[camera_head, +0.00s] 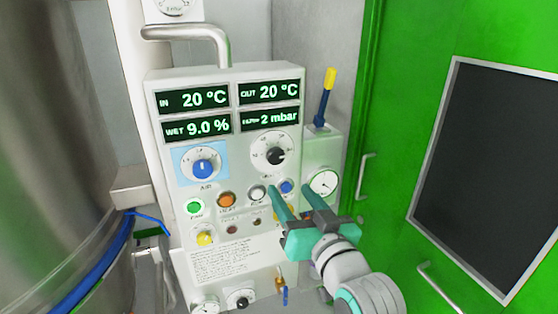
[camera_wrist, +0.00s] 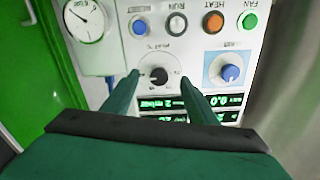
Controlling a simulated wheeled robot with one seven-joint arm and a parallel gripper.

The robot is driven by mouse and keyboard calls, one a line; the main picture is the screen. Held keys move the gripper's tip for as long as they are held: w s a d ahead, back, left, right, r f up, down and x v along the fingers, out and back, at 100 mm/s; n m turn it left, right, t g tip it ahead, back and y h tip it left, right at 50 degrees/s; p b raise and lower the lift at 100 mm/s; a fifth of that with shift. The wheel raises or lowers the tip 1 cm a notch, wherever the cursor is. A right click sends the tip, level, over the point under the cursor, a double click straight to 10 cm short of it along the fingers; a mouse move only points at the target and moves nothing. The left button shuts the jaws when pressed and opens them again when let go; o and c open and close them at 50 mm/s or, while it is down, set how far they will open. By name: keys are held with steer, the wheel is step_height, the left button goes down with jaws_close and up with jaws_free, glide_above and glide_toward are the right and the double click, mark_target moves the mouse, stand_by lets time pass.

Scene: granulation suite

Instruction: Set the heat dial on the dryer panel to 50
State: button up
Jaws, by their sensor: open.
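The heat dial (camera_head: 276,156) is a black knob on a round white scale, on the right side of the dryer panel (camera_head: 222,185), under the green readouts. It also shows in the upside-down wrist view (camera_wrist: 158,75). Its scale numbers are too small to read surely. My gripper (camera_head: 303,188) is open and empty, below and right of the dial in the head view. In the wrist view, my gripper's fingertips (camera_wrist: 159,80) appear on either side of the knob, with no visible grip on it.
A blue air dial (camera_head: 203,169) is left of the heat dial. Green, orange, white and blue buttons sit in a row below. A green door (camera_head: 390,160) stands beside the panel.

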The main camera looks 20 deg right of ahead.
mark_target(277, 157)
steer(key=shift+n, duration=0.4)
steer(key=w+r, duration=0.1)
steer(key=w, duration=0.2)
steer(key=w+r, duration=0.1)
steer(key=w, duration=0.2)
steer(key=w+r, duration=0.1)
steer(key=w, duration=0.3)
steer(key=shift+d+r, duration=0.1)
steer(key=shift+r, duration=0.05)
steer(key=shift+s, duration=0.1)
steer(key=c, duration=1.1)
